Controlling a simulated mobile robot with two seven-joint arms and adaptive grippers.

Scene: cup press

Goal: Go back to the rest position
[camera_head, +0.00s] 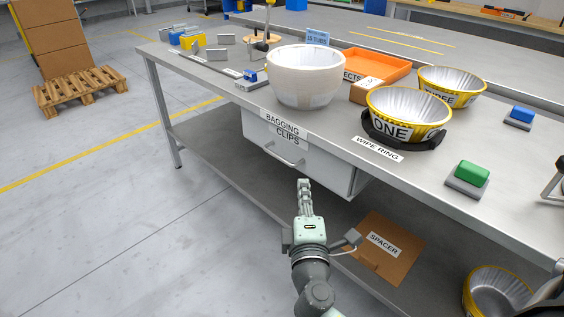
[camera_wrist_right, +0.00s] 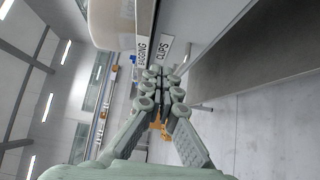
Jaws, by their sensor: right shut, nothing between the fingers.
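My right gripper (camera_head: 304,184) is shut and empty in the head view. It hangs in front of the bench, near the drawer (camera_head: 310,166) labelled for bagging clips, and does not visibly hold anything. In the right wrist view its fingers (camera_wrist_right: 163,72) meet at the tips, with the drawer label (camera_wrist_right: 163,48) behind them. My left gripper is not in view.
On the bench (camera_head: 400,175) stand a white tub (camera_head: 305,80), yellow-rimmed tins ONE (camera_head: 408,112) and THREE (camera_head: 452,85), a green button (camera_head: 470,173) and an orange tray (camera_head: 377,64).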

